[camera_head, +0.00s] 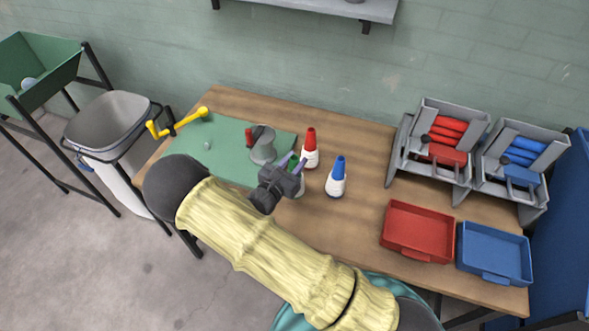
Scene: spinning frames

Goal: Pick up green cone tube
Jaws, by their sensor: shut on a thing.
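A tube with a white lower body (301,187) stands mostly hidden behind my gripper, and a little green shows between the fingers. My gripper (294,164), with a dark body and purple fingers, is shut on this green cone tube. Most of its cone and the exact contact are hidden. A red cone tube (310,150) with a white body stands upright just behind and right of my gripper. A blue cone tube (337,178) stands upright to the right, apart from my gripper.
A red tray (417,232) and blue tray (495,254) lie right, before grey racks (441,150). Bare wooden table (365,150) lies between tubes and racks.

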